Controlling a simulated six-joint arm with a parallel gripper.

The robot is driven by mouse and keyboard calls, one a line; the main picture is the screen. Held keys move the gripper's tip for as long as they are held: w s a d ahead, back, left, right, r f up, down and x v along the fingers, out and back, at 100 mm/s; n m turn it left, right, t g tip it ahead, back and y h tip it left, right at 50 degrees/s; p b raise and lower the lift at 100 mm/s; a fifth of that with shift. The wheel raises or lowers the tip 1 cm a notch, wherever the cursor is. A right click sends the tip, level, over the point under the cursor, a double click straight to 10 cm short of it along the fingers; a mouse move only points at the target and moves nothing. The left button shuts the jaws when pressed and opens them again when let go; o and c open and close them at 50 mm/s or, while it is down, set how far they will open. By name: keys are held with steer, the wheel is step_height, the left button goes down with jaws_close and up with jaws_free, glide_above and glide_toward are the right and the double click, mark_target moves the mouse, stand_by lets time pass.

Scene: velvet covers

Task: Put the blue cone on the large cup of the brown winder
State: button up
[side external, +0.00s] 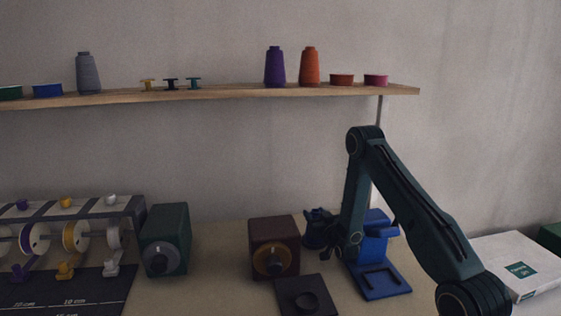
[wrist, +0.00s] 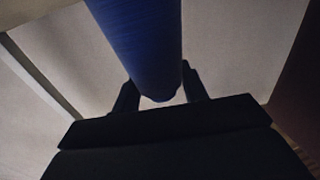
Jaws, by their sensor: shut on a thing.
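The blue cone (wrist: 140,40) fills the upper middle of the wrist view, between the two fingers of my gripper (wrist: 160,92). My gripper is shut on it. In the side view my gripper (side external: 318,230) is low, just right of the brown winder (side external: 274,235); the cone is too dark there to make out clearly. The brown winder is a box with a gold-ringed dial on its front. A dark square plate (side external: 290,306) with a round black cup (side external: 305,299) lies in front of it. I cannot tell whether this is the large cup.
A blue stand (side external: 385,283) is close to the right of my gripper. A green box with a grey dial (side external: 165,235) stands left of the brown winder. A wooden shelf (side external: 230,94) above holds cones, bobbins and small tubs. A white box (side external: 515,265) lies far right.

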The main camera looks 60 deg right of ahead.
steer(key=shift+f, duration=0.2)
steer(key=o, duration=1.3)
steer(key=shift+c, duration=0.2)
steer(key=shift+r, duration=0.1)
steer(key=shift+v, duration=0.75)
steer(key=v, duration=0.3)
step_height(320, 180, up, 7)
steer(key=shift+s+a, duration=0.15)
steer(key=shift+s, duration=0.05)
